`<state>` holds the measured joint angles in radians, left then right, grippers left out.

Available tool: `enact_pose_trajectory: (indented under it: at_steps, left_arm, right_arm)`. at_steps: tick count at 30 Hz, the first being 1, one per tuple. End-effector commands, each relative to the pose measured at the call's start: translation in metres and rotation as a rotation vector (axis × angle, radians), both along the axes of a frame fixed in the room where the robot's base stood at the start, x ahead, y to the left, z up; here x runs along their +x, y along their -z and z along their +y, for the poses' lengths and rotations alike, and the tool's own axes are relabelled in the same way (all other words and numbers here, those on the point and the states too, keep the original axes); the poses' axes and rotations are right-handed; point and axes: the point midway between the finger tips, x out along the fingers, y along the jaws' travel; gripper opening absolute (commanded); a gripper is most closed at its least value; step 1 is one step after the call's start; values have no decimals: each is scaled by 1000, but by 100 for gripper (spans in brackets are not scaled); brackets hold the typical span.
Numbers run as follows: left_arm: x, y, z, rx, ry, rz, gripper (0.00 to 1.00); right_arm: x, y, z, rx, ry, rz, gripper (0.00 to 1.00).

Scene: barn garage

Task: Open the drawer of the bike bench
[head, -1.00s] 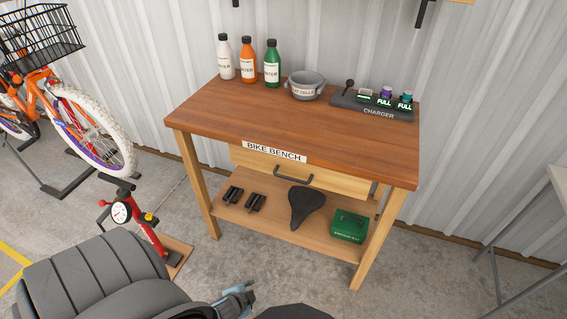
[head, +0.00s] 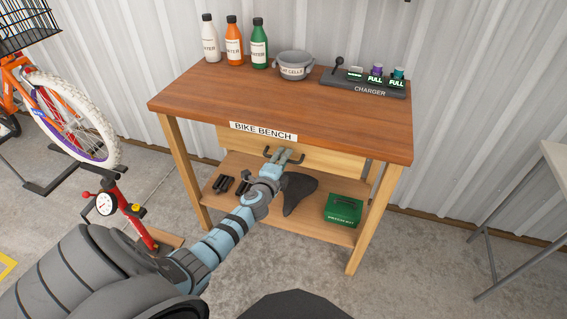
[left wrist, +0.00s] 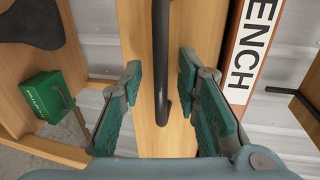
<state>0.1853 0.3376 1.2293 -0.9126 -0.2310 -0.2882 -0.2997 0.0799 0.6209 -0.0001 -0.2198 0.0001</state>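The bike bench (head: 290,107) has a brown top and a "BIKE BENCH" label (head: 263,131) on its front edge. Below the label is the light wood drawer (head: 335,160) with a dark bar handle (head: 269,154); the drawer looks closed. My left gripper (head: 287,156) is at the handle. In the left wrist view the left gripper (left wrist: 161,85) is open, its green-padded fingers on either side of the handle (left wrist: 161,60), with gaps to both. The drawer front (left wrist: 182,140) lies behind the handle. My right gripper is not in view.
On the bench top stand three bottles (head: 233,42), a grey bowl (head: 294,66) and a charger (head: 362,84). The lower shelf holds a saddle (head: 297,193) and a green box (head: 343,209). A red pump (head: 130,217) and a bike (head: 65,115) stand at left.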

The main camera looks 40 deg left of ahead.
Motion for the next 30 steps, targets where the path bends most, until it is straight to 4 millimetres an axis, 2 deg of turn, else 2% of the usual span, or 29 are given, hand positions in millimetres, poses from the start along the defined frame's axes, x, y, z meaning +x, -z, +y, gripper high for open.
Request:
enact_pose_trajectory:
  at_steps: [9, 14, 15, 30]
  left_arm:
    - [4, 0, 1, -1, 0, 1, 28]
    - [4, 0, 1, -1, 0, 1, 2]
    - [4, 0, 1, -1, 0, 1, 0]
    - [3, 1, -1, -3, -1, 0, 0]
  right_arm:
    - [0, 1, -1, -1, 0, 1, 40]
    - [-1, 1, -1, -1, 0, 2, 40]
    - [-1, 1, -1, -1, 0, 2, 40]
    - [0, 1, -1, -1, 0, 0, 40]
